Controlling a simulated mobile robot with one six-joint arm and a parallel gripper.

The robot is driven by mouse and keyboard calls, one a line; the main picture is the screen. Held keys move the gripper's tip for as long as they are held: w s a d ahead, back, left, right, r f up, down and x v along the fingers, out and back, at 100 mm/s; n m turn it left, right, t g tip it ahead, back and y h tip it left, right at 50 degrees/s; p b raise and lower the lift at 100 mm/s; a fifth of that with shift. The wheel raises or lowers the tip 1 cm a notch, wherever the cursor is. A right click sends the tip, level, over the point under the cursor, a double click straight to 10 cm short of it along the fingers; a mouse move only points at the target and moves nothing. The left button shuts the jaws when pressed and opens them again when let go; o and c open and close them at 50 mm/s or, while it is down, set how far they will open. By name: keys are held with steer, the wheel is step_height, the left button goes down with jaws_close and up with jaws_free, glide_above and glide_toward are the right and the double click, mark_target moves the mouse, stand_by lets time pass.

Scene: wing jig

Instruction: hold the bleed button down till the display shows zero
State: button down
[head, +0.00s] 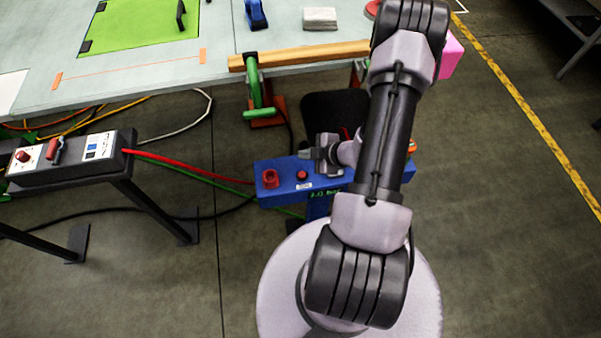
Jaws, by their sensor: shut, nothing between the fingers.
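A blue control box (285,190) stands in the middle of the head view, below the bench edge. A large red knob (270,178) sits at its left end. A smaller red button (302,174) is to the right of it, above a small white label too small to read. Green characters on a display (323,193) at the box's front edge look like "1.0 b…"; my arm hides the rest. My gripper (304,154) is shut and empty, pointing left, just behind the small red button in the picture. I see no contact with it; its height is unclear.
A workbench (140,75) with a green panel (145,25) and a wooden bar (300,55) is at the back. A green clamp (256,85) hangs at its edge. A dark control stand (70,165) is at left, with red and green hoses to the box.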

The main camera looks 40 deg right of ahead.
steer(key=shift+f, duration=0.1)
steer(key=b, duration=0.8)
glide_above(305, 176)
step_height(305, 176, down, 8)
steer(key=shift+w+r, duration=0.1)
steer(key=shift+f, duration=0.4)
steer(key=shift+f, duration=0.1)
stand_by(1.0)
steer(key=shift+f, duration=0.3)
steer(key=shift+f+b, duration=0.4)
steer(key=shift+f, duration=0.05)
stand_by(4.3)
